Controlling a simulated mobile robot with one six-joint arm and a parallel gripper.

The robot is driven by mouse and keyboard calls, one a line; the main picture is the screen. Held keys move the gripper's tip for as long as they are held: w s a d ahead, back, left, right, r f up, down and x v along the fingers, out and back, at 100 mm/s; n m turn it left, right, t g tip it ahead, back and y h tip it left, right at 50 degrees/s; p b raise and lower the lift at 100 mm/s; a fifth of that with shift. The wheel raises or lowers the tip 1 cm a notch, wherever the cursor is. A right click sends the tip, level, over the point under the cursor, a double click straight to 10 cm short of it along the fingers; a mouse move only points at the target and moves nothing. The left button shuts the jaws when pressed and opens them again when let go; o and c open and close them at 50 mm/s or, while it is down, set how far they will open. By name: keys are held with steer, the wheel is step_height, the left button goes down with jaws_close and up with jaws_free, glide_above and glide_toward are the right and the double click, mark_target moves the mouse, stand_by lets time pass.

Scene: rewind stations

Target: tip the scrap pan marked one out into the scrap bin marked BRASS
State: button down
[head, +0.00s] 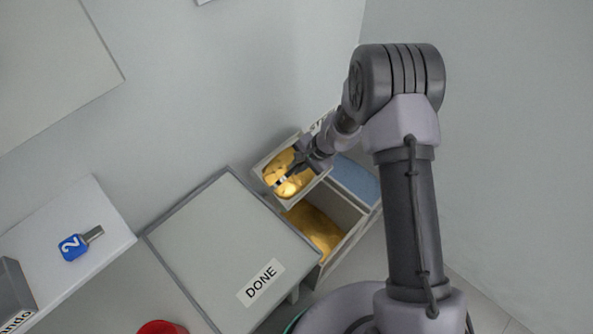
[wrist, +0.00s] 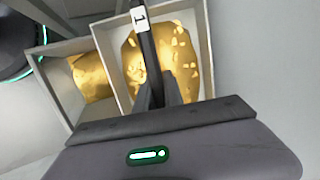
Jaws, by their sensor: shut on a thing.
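The scrap pan (head: 262,167) is a pale open tray holding yellow brass-coloured scraps (head: 277,170). In the wrist view the pan (wrist: 206,50) has a dark bar across it with a white tag reading 1 (wrist: 139,17). My gripper (head: 296,168) is shut on this bar; the dark fingers also show in the wrist view (wrist: 157,92). The pan is up above a pale bin (head: 347,220) with yellow contents (head: 313,228); this bin is beside the pan in the wrist view (wrist: 58,98). No BRASS label is readable. The scraps are still inside the pan.
A bin with blue contents (head: 355,180) stands beside the yellow one, partly behind my arm. A grey-topped table marked DONE (head: 215,225) is close on the left. A white surface (head: 100,220) holds a blue tool marked 2 (head: 75,246). A red object (head: 162,328) shows at the bottom edge.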

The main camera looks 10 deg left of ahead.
steer(key=shift+s+d+f+t+y+b, duration=0.1)
steer(key=shift+d+f+t+y+b, duration=0.15)
steer(key=shift+b, duration=1.65)
steer(key=s+d+f+n+t+y, duration=0.1)
steer(key=s+d+f+t+y, duration=0.4)
steer(key=y, duration=0.4)
steer(key=shift+d+f+t+b, duration=0.2)
steer(key=shift+d+t+b, duration=0.2)
steer(key=shift+d+t, duration=0.25)
steer(key=shift+s, duration=0.1)
